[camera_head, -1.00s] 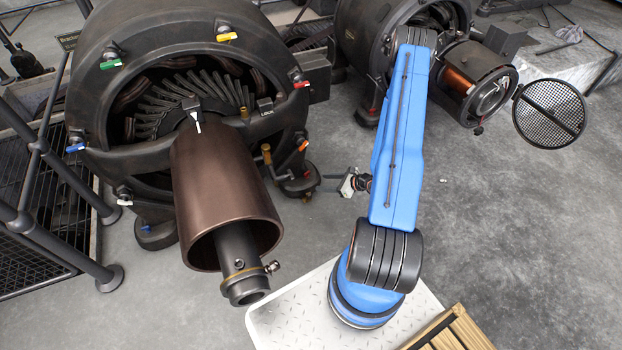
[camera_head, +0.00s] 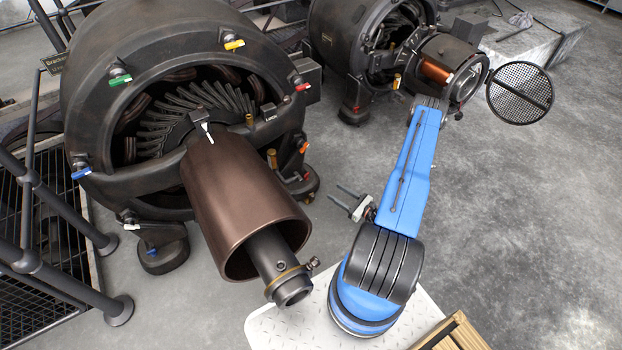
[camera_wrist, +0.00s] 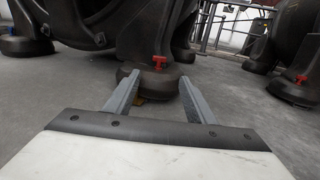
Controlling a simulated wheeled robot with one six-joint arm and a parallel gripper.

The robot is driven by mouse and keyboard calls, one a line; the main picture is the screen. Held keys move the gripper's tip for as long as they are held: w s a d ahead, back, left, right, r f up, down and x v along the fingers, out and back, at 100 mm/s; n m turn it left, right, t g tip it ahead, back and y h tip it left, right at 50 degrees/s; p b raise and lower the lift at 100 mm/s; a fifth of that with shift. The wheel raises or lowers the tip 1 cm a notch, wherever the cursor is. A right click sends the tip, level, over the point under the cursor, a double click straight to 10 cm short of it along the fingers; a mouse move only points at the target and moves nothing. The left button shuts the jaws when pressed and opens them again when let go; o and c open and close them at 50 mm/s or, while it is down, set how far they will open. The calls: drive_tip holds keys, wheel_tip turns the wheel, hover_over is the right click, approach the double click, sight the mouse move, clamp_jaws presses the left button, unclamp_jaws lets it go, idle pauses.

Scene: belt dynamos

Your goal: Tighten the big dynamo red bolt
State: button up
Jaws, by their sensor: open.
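The big dynamo (camera_head: 150,45) stands at the left in the head view, a dark round housing with a brown drum in front. Its red-handled bolt (camera_head: 302,87) sits on the right side of the front rim, among bolts of other colours. My gripper (camera_head: 334,191) is low, to the right of the big dynamo and well below that rim bolt. In the wrist view my gripper (camera_wrist: 159,77) is open and empty. A red bolt (camera_wrist: 159,62) on a dark foot shows just beyond the fingertips; I cannot tell which dynamo that foot belongs to.
A smaller dynamo (camera_head: 345,35) with a copper coil and a round mesh disc (camera_head: 520,92) stand at the back. Railings (camera_head: 75,280) are at the left. A wooden crate (camera_head: 455,335) is at the lower right. The right floor is clear.

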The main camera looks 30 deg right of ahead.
sight(307, 175)
drive_tip(key=x, duration=1.5)
drive_tip(key=shift+w+a, duration=0.2)
drive_tip(key=shift+w, duration=0.15)
drive_tip(key=shift+c, duration=0.3)
drive_tip(key=shift+a, duration=0.1)
drive_tip(key=c, duration=1)
